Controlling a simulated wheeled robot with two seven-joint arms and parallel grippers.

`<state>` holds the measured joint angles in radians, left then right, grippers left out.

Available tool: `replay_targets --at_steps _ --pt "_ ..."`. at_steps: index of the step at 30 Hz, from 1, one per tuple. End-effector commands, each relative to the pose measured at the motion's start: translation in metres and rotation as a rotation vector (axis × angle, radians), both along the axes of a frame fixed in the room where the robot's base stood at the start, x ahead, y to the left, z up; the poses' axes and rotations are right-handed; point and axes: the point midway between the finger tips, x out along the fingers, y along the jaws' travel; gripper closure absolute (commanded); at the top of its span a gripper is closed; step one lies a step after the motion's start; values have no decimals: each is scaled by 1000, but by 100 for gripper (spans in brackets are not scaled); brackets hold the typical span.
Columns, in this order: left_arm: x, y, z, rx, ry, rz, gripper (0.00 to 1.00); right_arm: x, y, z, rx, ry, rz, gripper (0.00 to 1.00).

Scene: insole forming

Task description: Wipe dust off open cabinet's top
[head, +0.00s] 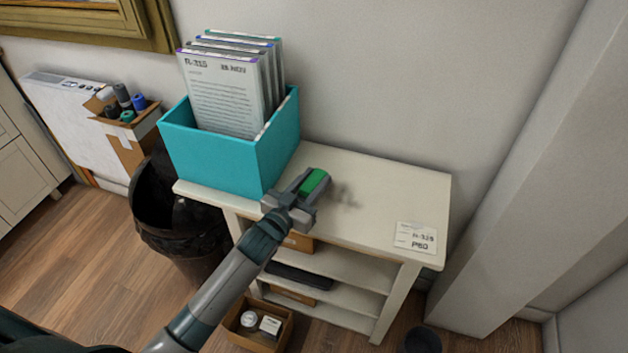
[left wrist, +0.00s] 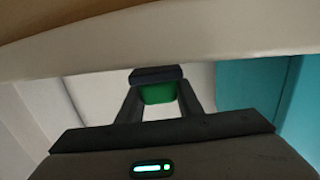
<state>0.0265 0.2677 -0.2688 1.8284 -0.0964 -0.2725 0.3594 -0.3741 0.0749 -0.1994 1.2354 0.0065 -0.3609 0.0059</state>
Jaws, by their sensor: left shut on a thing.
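The open cabinet (head: 375,190) is a low cream shelf unit against the wall. A grey smudge of dust (head: 346,196) lies on the middle of its top. My left gripper (head: 305,191) is shut on a green block-like wiper (head: 314,182) at the top's front edge, just left of the dust. The wiper also shows between the fingers in the left wrist view (left wrist: 158,94). Whether the wiper touches the top is hard to tell. My right gripper is not in view.
A teal bin (head: 215,150) with upright document sleeves (head: 225,95) fills the top's left part. A label card (head: 415,238) lies at its right front. A black waste bin (head: 180,225) stands left of the cabinet, and a wall pillar (head: 520,170) rises at right.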

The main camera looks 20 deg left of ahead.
Motion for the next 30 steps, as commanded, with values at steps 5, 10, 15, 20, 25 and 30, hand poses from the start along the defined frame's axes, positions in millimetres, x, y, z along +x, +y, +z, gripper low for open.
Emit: replay_targets --at_steps 5,10,15,20,25,30 --pt "0 0 0 0 0 0 93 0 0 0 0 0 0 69" --pt "0 0 0 0 0 0 93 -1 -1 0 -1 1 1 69" --pt "0 0 -2 0 0 0 93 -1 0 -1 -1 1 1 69" --pt "0 0 -4 0 0 0 93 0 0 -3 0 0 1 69" --pt "0 0 -7 0 0 0 93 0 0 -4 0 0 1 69" --pt "0 0 -10 0 0 0 93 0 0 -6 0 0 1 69"
